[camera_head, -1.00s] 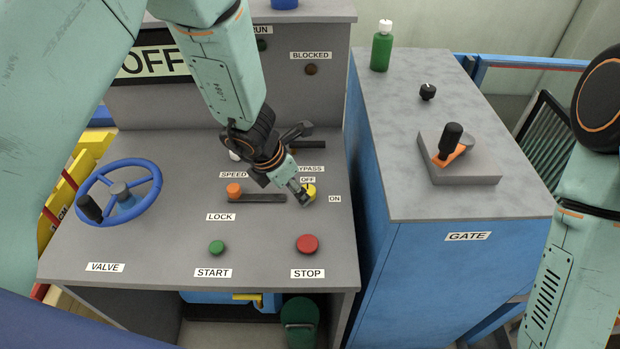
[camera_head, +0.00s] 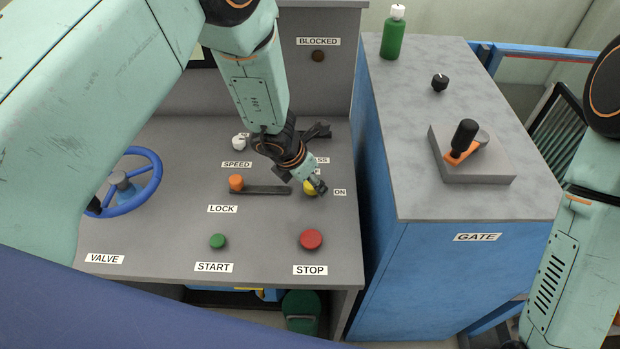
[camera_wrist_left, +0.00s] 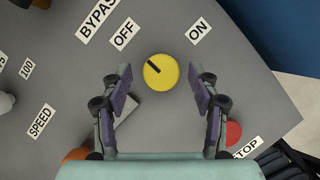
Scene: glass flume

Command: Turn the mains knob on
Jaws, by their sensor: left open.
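The yellow mains knob (camera_head: 309,189) is on the grey sloping desk, between the OFF and ON labels, partly hidden by my left gripper (camera_head: 318,184). In the left wrist view the knob (camera_wrist_left: 161,72) shows whole, and its black mark points up and left toward the OFF label (camera_wrist_left: 124,34). The ON label (camera_wrist_left: 198,30) is up and right of it. My left gripper (camera_wrist_left: 160,80) is open, with one finger on each side of the knob in that view. I cannot tell whether the fingers touch it. My right gripper is not in view.
An orange lock handle (camera_head: 236,183) in a slot and a white speed knob (camera_head: 240,142) are left of the mains knob. The red STOP button (camera_head: 311,239) and green START button (camera_head: 217,241) are in front. A blue valve wheel (camera_head: 150,190) is at left, the gate lever (camera_head: 464,137) at right.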

